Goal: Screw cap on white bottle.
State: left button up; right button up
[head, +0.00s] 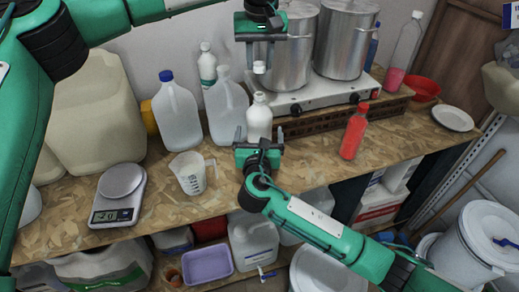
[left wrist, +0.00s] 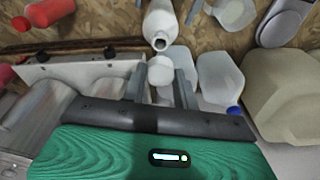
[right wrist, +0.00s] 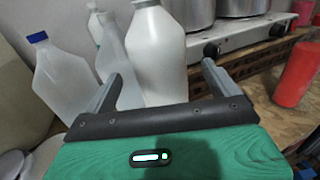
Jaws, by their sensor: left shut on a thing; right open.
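The white bottle (head: 259,120) stands upright on the wooden bench. Its open mouth shows in the left wrist view (left wrist: 160,22). My left gripper (head: 260,66) points down above the bottle, shut on the white cap (head: 259,69). The cap also shows between the fingers in the left wrist view (left wrist: 160,73), apart from the bottle mouth. My right gripper (head: 260,133) is open, low in front of the bottle, with one finger to each side of it. In the right wrist view, the bottle (right wrist: 157,60) rises between and beyond the fingers; I cannot tell whether they touch it.
Clear jugs (head: 177,112) stand left of the bottle. A measuring cup (head: 188,174) and a scale (head: 119,195) are in front of them. Steel pots (head: 341,40) sit on a stove behind. A red bottle (head: 354,134) stands to the right, with bare bench between.

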pick_arm(q)
jog(key=shift+w+f, duration=0.1)
jog(key=shift+w, duration=0.05)
pick_arm(e)
jog(key=w, duration=0.5)
jog(key=shift+w+f, duration=0.1)
jog(key=shift+w, duration=0.2)
jog(key=shift+w+d, duration=0.1)
jog(key=shift+w, duration=0.25)
jog(key=c, duration=1.5)
pick_arm(q)
send_over(260, 105)
jog(key=w, duration=0.1)
jog(key=shift+f, duration=2.45)
pick_arm(e)
jog(key=shift+o, duration=0.2)
pick_arm(q)
jog(key=shift+f, duration=0.85)
jog(key=shift+f, duration=0.55)
